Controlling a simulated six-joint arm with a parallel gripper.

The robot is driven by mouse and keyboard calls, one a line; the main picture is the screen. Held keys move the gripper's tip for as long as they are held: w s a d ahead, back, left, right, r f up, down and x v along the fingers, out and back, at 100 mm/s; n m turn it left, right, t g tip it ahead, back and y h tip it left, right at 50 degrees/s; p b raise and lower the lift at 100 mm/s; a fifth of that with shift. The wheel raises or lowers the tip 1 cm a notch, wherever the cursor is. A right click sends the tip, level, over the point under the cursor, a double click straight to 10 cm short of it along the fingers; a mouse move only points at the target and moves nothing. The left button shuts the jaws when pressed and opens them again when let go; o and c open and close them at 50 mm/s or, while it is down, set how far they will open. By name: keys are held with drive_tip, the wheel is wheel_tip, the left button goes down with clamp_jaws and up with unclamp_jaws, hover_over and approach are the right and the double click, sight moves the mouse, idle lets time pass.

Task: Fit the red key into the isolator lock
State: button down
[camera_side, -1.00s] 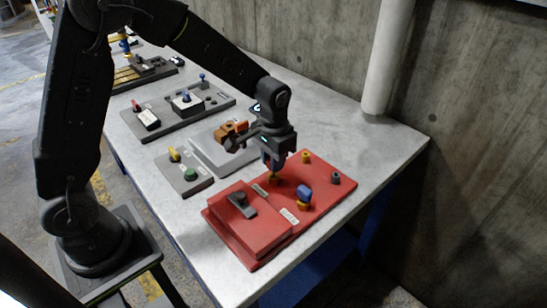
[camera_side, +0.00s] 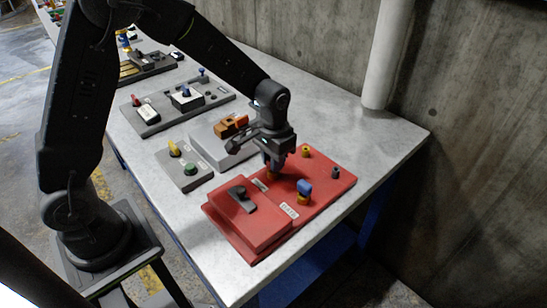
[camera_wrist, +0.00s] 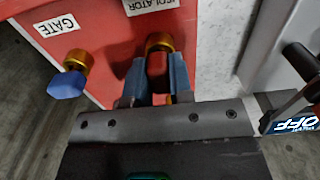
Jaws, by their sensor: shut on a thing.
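My gripper (camera_side: 273,166) points down over the rear left part of the red panel (camera_side: 325,188). In the wrist view its two blue fingers (camera_wrist: 157,80) are shut on the red key (camera_wrist: 157,65). The key is at the brass isolator lock (camera_wrist: 160,41), beside the ISOLATOR label (camera_wrist: 150,4), and overlaps the collar's near edge. How deep the key sits in the lock cannot be told. In the side view the lock (camera_side: 272,177) shows just under the fingertips, and the key is hidden there.
A blue key (camera_side: 304,187) stands in the brass GATE lock (camera_side: 302,199) close by. Another brass lock (camera_side: 305,151) and a dark post (camera_side: 335,173) stand behind. A raised red box with a black handle (camera_side: 241,198) is in front. A grey box (camera_side: 215,147) lies left.

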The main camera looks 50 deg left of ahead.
drive_tip(key=shift+f, duration=0.2)
idle(0.6)
drive_tip(key=c, duration=0.9)
unclamp_jaws()
drive_tip(key=shift+c, duration=0.2)
drive_tip(key=shift+c, duration=0.4)
drive_tip(key=shift+r, duration=3.55)
drive_tip(key=s+a+r+t, duration=0.1)
drive_tip(key=s+r+t, duration=0.1)
drive_tip(key=s+r, duration=0.4)
drive_tip(key=s+a+r+t, duration=0.1)
drive_tip(key=s+r+t, duration=0.2)
drive_tip(key=s, duration=1)
wheel_tip(320, 180, up, 3)
drive_tip(key=shift+s+f+t, duration=0.1)
drive_tip(key=shift+s+t, duration=0.2)
drive_tip(key=shift+s, duration=0.05)
